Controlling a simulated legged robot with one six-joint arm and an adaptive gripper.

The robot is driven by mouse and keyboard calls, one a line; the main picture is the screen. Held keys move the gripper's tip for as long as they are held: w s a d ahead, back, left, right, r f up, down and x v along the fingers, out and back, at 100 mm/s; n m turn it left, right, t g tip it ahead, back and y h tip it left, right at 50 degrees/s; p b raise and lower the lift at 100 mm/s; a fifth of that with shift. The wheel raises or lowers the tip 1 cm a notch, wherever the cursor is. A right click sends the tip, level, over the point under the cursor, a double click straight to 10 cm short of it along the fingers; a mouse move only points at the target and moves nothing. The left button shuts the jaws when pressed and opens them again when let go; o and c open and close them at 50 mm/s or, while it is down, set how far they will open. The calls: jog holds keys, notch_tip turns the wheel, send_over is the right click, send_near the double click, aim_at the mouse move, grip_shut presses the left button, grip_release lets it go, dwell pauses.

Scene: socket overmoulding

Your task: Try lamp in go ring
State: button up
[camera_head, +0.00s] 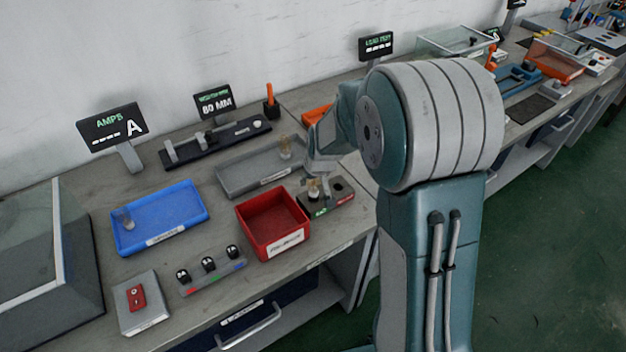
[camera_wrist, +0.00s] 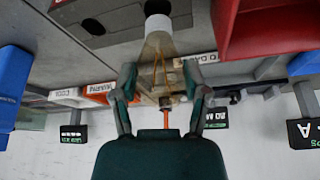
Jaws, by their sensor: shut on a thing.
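My gripper (camera_wrist: 160,88) is shut on a lamp (camera_wrist: 158,46), a clear bulb with a pale base. In the head view the held lamp (camera_head: 313,187) stands about upright over the left, green-marked ring of the dark gauge block (camera_head: 322,208). The gauge block also shows in the wrist view (camera_wrist: 118,18). The block's other ring, on the red-marked side, looks empty. I cannot tell how deep the lamp's lower end sits in the ring. My gripper (camera_head: 318,165) is partly hidden by my arm in the head view.
A red bin (camera_head: 270,222) stands close left of the block. A grey tray (camera_head: 240,178) behind holds another lamp (camera_head: 285,150). A blue tray (camera_head: 165,215) at left holds one too (camera_head: 125,220). A rail with several black knobs (camera_head: 212,275) lies at the front.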

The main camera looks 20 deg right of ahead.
jog(key=shift+r, duration=2.7)
